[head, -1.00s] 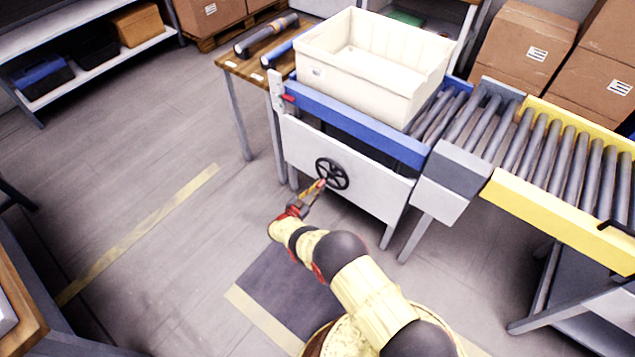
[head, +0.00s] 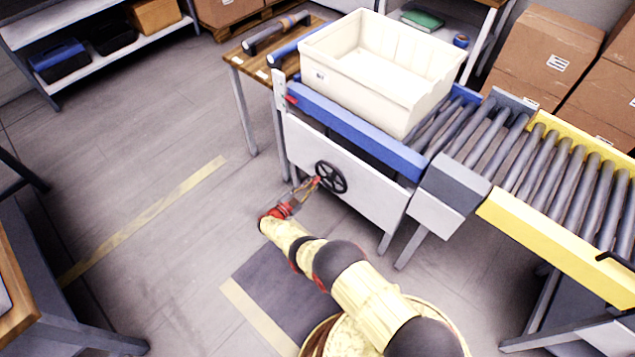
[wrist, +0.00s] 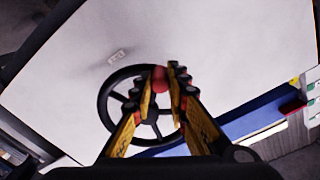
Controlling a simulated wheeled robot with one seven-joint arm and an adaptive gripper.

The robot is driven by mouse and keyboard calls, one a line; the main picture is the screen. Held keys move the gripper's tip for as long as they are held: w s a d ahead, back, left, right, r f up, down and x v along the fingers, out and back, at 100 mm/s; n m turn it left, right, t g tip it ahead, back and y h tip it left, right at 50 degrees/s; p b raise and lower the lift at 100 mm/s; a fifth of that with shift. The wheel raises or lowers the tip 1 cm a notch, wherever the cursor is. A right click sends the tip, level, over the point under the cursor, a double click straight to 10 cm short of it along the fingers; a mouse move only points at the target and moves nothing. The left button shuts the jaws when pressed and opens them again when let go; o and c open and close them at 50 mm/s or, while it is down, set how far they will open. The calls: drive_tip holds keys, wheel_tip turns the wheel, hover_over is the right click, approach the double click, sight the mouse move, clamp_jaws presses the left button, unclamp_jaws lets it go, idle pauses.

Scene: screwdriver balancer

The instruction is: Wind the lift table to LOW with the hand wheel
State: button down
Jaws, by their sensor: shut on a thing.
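The black spoked hand wheel (head: 330,177) sits on the white front panel of the lift table (head: 300,140). My gripper (head: 314,183) is at the wheel's left side in the head view. In the wrist view the wheel (wrist: 109,101) lies behind my fingers, and my gripper (wrist: 161,78) is shut on the wheel's red knob (wrist: 160,74) at the rim. A blue frame with rollers tops the lift table and carries a cream bin. A red pointer (head: 292,99) shows at the table's left post; the scale markings are too small to read in the head view.
A cream bin (head: 350,95) stands on the lift table. A yellow-sided roller conveyor (head: 540,235) adjoins on the right. A wooden bench (head: 236,58) stands behind left. Cardboard boxes (head: 548,60) stand at the back right. The floor to the left is clear.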

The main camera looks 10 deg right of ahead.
drive_tip(key=shift+w+r, duration=0.1)
drive_tip(key=shift+r, duration=0.1)
idle(0.4)
drive_tip(key=c, duration=1.7)
unclamp_jaws()
drive_tip(key=shift+d+f, duration=0.1)
drive_tip(key=shift+f, duration=0.15)
